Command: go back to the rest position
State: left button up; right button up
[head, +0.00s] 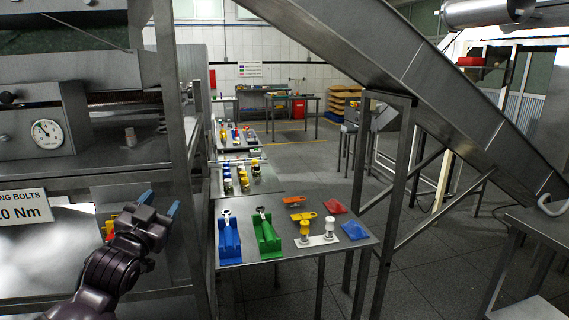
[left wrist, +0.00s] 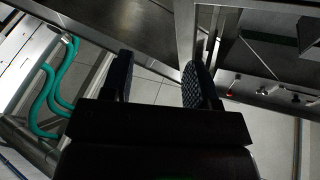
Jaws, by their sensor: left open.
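My left gripper (head: 160,206) is raised at the lower left of the head view, in front of a metal rack. Its two blue-tipped fingers are apart and nothing is between them. In the left wrist view the dark fingers of the left gripper (left wrist: 158,80) are spread, with only floor and metal frame parts behind them. My right gripper is in neither view.
A metal rack post (head: 178,130) stands close to my left gripper. A steel table (head: 290,278) holds a blue holder (head: 229,240), a green holder (head: 267,236) and small parts. A slanted metal chute (head: 400,55) crosses above. Green hoses (left wrist: 52,88) show in the left wrist view.

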pick_arm(q)
jog(key=s+f+n+g+y, duration=0.1)
jog(key=s+f+g, duration=0.1)
jog(key=s+f, duration=0.8)
jog(key=s+f+n+g+y, duration=0.15)
jog(key=s+f, duration=0.25)
jog(key=f, duration=1.1)
jog(key=s+a+f+n+g, duration=0.1)
jog(key=s+f+g, duration=0.4)
jog(key=s+f, duration=0.9)
jog(key=s+n+y, duration=0.1)
jog(key=s, duration=0.3)
jog(key=shift+a+f, duration=0.2)
jog(key=shift+a, duration=0.1)
jog(key=shift+n, duration=0.25)
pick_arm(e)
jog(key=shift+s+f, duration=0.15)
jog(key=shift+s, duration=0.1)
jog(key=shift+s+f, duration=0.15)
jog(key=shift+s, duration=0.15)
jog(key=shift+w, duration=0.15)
